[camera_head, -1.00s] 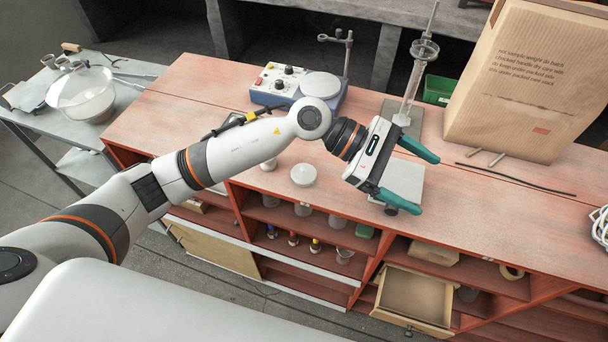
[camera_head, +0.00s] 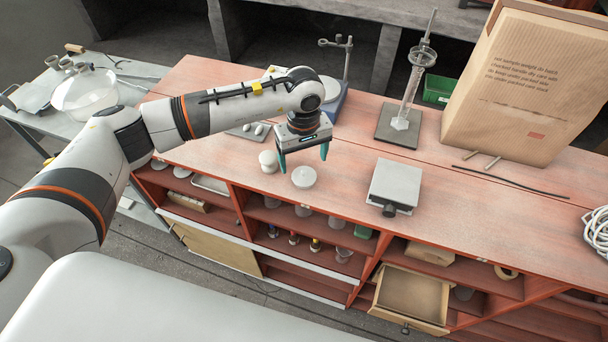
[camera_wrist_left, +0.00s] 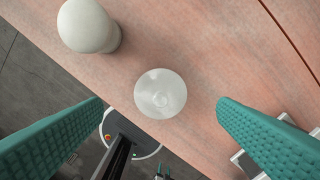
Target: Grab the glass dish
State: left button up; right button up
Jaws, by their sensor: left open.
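The glass dish is most likely the small round whitish, translucent dish (camera_head: 304,176) near the front edge of the red bench. In the left wrist view the dish (camera_wrist_left: 160,93) lies between and beyond the fingers, apart from both. My left gripper (camera_head: 303,162) is open and empty, pointing down just above and behind the dish, with its teal fingers spread. The left wrist view shows the same fingers (camera_wrist_left: 160,125) wide apart.
A white rounded jar (camera_head: 268,161) stands close to the left of the dish. A grey square plate device (camera_head: 396,184) sits to the right, with clear bench between. A stand with a glass column (camera_head: 408,110) and a large paper bag (camera_head: 525,85) are farther back.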

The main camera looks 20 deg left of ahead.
aim_at(304, 171)
pick_arm(q)
jog(key=shift+f, duration=0.25)
notch_tip(304, 171, down, 4)
jog(key=shift+s+d+r+p, duration=0.1)
jog(key=shift+r+p, duration=0.05)
jog(key=shift+p, duration=1.1)
jog(key=shift+f, duration=0.55)
jog(key=c, duration=1.1)
